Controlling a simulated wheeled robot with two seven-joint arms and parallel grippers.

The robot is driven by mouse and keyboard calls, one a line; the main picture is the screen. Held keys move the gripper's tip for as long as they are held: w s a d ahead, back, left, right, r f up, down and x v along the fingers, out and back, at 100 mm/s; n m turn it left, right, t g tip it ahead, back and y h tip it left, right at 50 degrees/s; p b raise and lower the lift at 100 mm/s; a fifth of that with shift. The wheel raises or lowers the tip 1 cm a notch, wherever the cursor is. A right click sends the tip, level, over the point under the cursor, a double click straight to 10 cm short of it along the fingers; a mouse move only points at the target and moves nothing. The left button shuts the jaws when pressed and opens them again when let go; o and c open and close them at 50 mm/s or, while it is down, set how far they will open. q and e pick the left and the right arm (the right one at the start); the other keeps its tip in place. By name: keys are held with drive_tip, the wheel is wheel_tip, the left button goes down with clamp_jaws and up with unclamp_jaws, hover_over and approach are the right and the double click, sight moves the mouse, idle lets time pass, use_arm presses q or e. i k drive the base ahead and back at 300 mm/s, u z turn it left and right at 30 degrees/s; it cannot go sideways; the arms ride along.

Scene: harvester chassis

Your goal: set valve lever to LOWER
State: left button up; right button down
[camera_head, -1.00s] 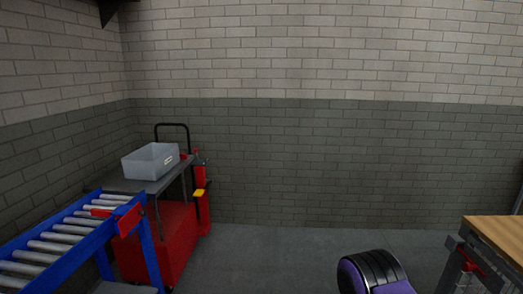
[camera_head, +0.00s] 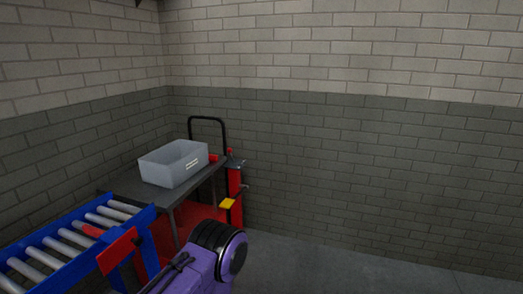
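I cannot make out a valve lever clearly in the head view. A red upright unit (camera_head: 235,182) with a yellow part (camera_head: 227,203) stands behind the cart, near the back wall. Small dark and grey parts stick out of it, too small to tell what they are. A purple and black link of my own arm (camera_head: 205,262) reaches in from the bottom and covers part of the red area in front of it. Neither of my grippers shows.
A grey cart top (camera_head: 127,182) carries a grey bin (camera_head: 173,164). A blue-framed roller conveyor (camera_head: 75,240) with a red part is at the lower left. Brick walls meet in a corner behind them. The grey floor (camera_head: 350,268) at the right is clear.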

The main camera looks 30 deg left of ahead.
sight(230, 149)
drive_tip(key=u, duration=0.1)
drive_tip(key=i, duration=1.2)
drive_tip(key=u, duration=1)
drive_tip(key=i, duration=0.75)
drive_tip(key=u, duration=1.15)
drive_tip(key=i, duration=0.3)
drive_tip(key=u, duration=0.35)
